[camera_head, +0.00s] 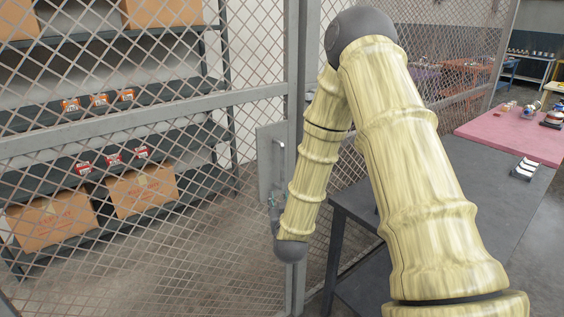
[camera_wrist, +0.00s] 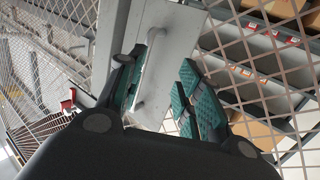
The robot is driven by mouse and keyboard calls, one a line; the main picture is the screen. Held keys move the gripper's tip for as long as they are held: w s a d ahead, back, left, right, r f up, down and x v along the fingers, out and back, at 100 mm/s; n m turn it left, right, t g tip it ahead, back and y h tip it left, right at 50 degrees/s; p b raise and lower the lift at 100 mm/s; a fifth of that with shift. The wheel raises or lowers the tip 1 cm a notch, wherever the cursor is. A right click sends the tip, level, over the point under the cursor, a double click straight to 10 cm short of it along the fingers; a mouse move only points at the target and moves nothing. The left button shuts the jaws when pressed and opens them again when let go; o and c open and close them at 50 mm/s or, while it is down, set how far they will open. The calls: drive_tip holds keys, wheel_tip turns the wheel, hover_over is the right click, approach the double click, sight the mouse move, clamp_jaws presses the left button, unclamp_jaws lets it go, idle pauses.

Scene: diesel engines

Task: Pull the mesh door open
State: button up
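The mesh door (camera_head: 150,120) is a grey-framed wire mesh panel filling the left of the head view, and it looks closed against the post. Its grey lock plate (camera_head: 265,160) carries a vertical bar handle (camera_head: 281,160). In the wrist view the plate (camera_wrist: 181,38) lies ahead and the handle (camera_wrist: 154,76) shows between my fingers, nearer the left one. My gripper (camera_wrist: 163,68) is open, with green pads on either side of the handle; contact is not clear. In the head view my gripper (camera_head: 273,208) is small and partly hidden by my arm.
Behind the mesh, shelves (camera_head: 60,185) hold cardboard boxes (camera_head: 145,190) and small red parts. A dark table (camera_head: 480,200) with a pink top section (camera_head: 515,135) stands right of my arm. Bare floor (camera_head: 215,270) shows through the mesh.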

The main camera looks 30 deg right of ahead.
drive_tip(key=h, duration=0.2)
approach(282, 168)
drive_tip(key=shift+m+t, duration=0.4)
drive_tip(key=p+x, duration=0.2)
drive_tip(key=x, duration=0.2)
drive_tip(key=p+x, duration=0.2)
drive_tip(key=x, duration=0.3)
drive_tip(key=shift+d+f, duration=0.2)
drive_tip(key=shift+f, duration=0.05)
drive_tip(key=shift+x, duration=0.8)
drive_tip(key=shift+f, duration=0.1)
clamp_jaws()
